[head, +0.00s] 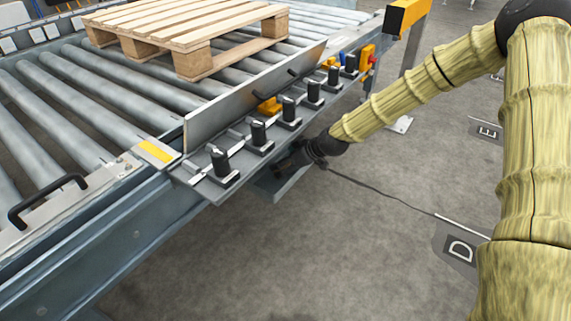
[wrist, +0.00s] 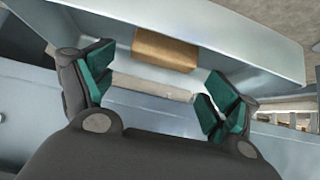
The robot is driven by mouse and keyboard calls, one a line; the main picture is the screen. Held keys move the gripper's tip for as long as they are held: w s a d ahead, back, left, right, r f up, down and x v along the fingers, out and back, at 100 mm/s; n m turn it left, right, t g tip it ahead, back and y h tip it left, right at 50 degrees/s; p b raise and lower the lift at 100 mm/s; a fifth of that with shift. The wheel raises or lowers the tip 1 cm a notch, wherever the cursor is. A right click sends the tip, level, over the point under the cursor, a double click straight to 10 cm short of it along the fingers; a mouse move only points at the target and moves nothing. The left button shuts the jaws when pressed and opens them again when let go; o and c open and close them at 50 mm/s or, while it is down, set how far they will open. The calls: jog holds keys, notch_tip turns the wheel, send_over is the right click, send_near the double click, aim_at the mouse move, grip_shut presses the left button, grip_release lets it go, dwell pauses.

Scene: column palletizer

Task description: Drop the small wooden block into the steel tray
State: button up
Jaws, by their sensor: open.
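The small wooden block (wrist: 165,49) is brown and box-shaped. In the wrist view it sits inside the grey steel tray (wrist: 235,45), against its floor or wall; which of the two I cannot tell. My gripper (wrist: 157,94) has its teal-padded fingers spread wide, with nothing between them. The block is beyond the fingertips and apart from them. In the head view, my dark gripper (head: 292,160) is low beside the conveyor, over the tray (head: 283,185). The block is hidden in that view.
A roller conveyor (head: 95,95) carries a wooden pallet (head: 190,25). A ledge along its side holds several black fixtures (head: 258,133), yellow pieces (head: 269,106) and a red knob (head: 374,60), close above my gripper.

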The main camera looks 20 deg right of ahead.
jog(key=p+v, duration=0.4)
jog(key=v, duration=0.7)
jog(key=shift+s+d, duration=0.2)
jog(key=shift+s, duration=0.05)
jog(key=s+a+f+m+g+h, duration=0.2)
jog(key=s+a+f+m+g, duration=0.1)
jog(key=s+f, duration=1)
jog(key=s+a+f+m+g+h, duration=0.1)
jog(key=s+a+f+m+g, duration=0.2)
jog(key=s+f, duration=1)
jog(key=s+m+g+h, duration=0.1)
jog(key=s+m+h, duration=0.1)
jog(key=s, duration=1.4)
jog(key=shift+d+f+h, duration=0.3)
jog(key=shift+d+f, duration=0.1)
notch_tip(320, 180, up, 36)
jog(key=p, duration=3.5)
jog(key=shift+f+p, duration=0.15)
jog(key=shift+p, duration=0.2)
jog(key=shift+f, duration=0.15)
jog(key=shift+c, duration=0.5)
